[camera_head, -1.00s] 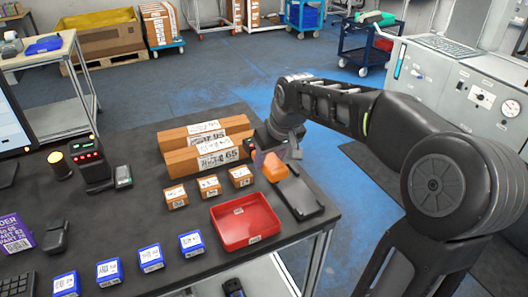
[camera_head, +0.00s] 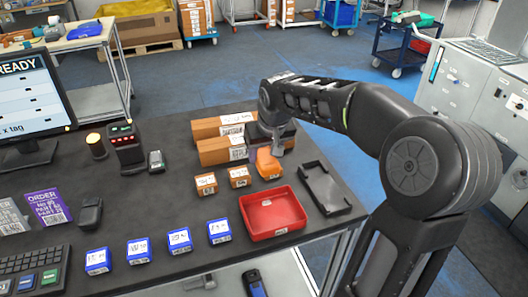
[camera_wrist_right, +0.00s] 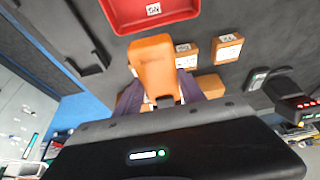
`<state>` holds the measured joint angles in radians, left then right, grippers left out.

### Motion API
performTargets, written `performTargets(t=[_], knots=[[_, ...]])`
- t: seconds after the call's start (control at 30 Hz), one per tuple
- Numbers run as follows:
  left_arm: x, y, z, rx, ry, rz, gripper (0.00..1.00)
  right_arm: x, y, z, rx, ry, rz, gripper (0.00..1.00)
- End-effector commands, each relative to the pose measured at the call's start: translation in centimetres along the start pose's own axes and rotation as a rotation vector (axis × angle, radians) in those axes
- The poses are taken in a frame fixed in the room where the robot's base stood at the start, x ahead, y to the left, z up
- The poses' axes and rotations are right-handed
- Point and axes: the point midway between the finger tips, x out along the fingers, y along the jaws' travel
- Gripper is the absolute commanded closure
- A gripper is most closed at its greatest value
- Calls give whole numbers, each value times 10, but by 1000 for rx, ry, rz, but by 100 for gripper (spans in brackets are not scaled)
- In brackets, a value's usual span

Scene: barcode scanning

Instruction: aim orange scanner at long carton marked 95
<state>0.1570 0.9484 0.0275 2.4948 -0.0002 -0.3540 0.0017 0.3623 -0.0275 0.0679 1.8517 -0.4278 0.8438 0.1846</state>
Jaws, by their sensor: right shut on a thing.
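Two long brown cartons lie side by side behind the small boxes in the head view: a back one (camera_head: 207,127) and a front one (camera_head: 213,150). Both have white labels; I cannot read which is marked 95. My right gripper (camera_head: 278,149) is shut on the orange scanner (camera_head: 265,158) and holds it above the table, at the right ends of the long cartons. My gripper hides part of those ends. In the wrist view the orange scanner (camera_wrist_right: 153,62) sticks out from between the fingers (camera_wrist_right: 160,92). My left gripper is not in view.
Small labelled cartons (camera_head: 206,184) stand in front, one close beneath the scanner. A red tray (camera_head: 247,217) and an empty black holder (camera_head: 335,199) are at the right. Blue boxes (camera_head: 138,250) line the front. A black device (camera_head: 127,150) and monitor (camera_head: 32,100) stand left.

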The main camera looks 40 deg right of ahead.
Motion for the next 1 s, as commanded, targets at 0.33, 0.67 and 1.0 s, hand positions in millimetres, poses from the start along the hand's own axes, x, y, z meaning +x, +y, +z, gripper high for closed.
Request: performTargets(t=[0.33, 0.67, 1.0], knots=[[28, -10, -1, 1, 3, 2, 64, 38, 0, 16, 0, 0, 0, 100], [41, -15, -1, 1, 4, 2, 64, 57, 0, 24, -1, 1, 0, 100], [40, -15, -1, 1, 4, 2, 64, 57, 0, 24, -1, 1, 0, 100]])
